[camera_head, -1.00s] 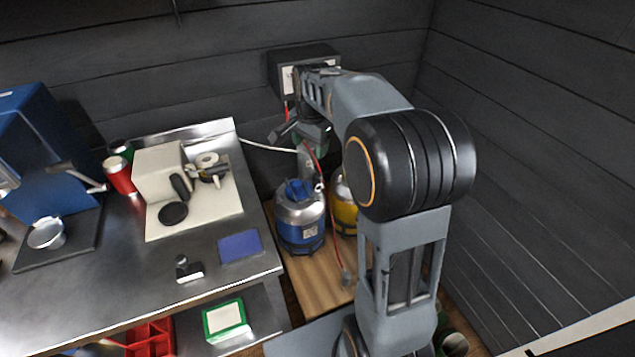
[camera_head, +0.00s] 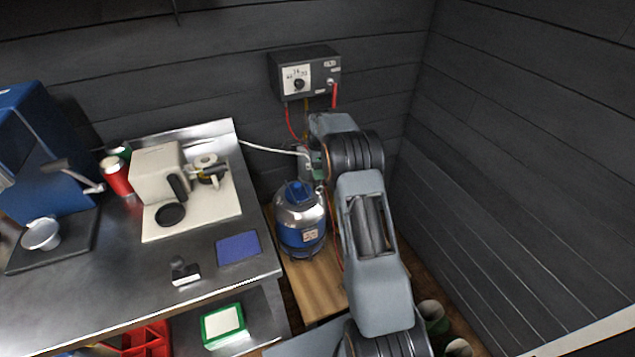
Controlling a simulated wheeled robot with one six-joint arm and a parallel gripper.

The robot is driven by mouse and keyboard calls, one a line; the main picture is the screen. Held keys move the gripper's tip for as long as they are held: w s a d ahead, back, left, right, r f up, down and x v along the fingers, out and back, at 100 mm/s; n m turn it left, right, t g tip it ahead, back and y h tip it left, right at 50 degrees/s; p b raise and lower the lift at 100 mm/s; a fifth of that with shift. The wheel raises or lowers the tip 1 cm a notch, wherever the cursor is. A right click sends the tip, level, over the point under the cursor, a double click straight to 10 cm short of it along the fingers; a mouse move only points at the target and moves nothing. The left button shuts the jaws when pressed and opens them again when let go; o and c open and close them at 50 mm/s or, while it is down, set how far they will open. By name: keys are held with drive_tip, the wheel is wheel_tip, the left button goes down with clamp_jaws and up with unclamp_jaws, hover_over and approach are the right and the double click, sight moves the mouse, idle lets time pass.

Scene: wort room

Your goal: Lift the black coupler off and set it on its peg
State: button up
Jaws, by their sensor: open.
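I cannot make out the black coupler or its peg; my arm covers the area to the right of the blue keg. The blue keg (camera_head: 302,238) has a silver shoulder and a blue fitting (camera_head: 296,192) on top. It stands upright on a wooden stand (camera_head: 313,290). The yellow keg beside it is hidden behind my arm.
A steel bench (camera_head: 105,265) fills the left, with a beige machine (camera_head: 160,172), a blue machine (camera_head: 40,150) and a blue cloth (camera_head: 238,247). A control box (camera_head: 305,73) hangs on the back wall with red lines below. A white hose (camera_head: 265,149) runs behind the blue keg.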

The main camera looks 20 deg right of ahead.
sight(317, 182)
drive_tip(key=shift+f+p, duration=0.45)
drive_tip(key=shift+f, duration=2.9)
drive_tip(key=shift+c, duration=0.3)
drive_tip(key=c, duration=0.9)
drive_tip(key=shift+c, duration=0.2)
drive_tip(key=shift+r, duration=0.15)
